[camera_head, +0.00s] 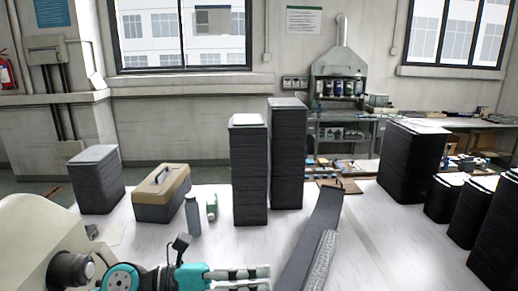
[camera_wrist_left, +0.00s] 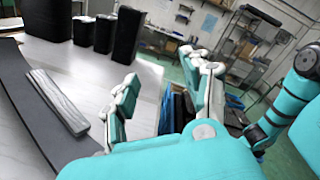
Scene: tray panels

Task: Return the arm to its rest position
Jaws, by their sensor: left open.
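My left gripper (camera_head: 262,279) comes in low at the bottom centre of the head view. Its two teal and grey fingers are apart with nothing between them. In the left wrist view the gripper (camera_wrist_left: 165,90) also shows open and empty, with its fingers spread. A long dark panel (camera_head: 312,232) lies slanted on the white table, just right of the fingertips. A narrow grey ribbed strip (camera_head: 321,262) lies alongside it; this strip also shows at left in the wrist view (camera_wrist_left: 58,102). My right gripper is not in view.
Two tall black tray stacks (camera_head: 249,180) (camera_head: 287,160) stand at mid-table. A toolbox (camera_head: 161,196), bottle (camera_head: 193,217) and shorter stack (camera_head: 97,182) stand left. Several black stacks (camera_head: 412,165) stand right. The white table (camera_head: 385,245) is clear right of the strip.

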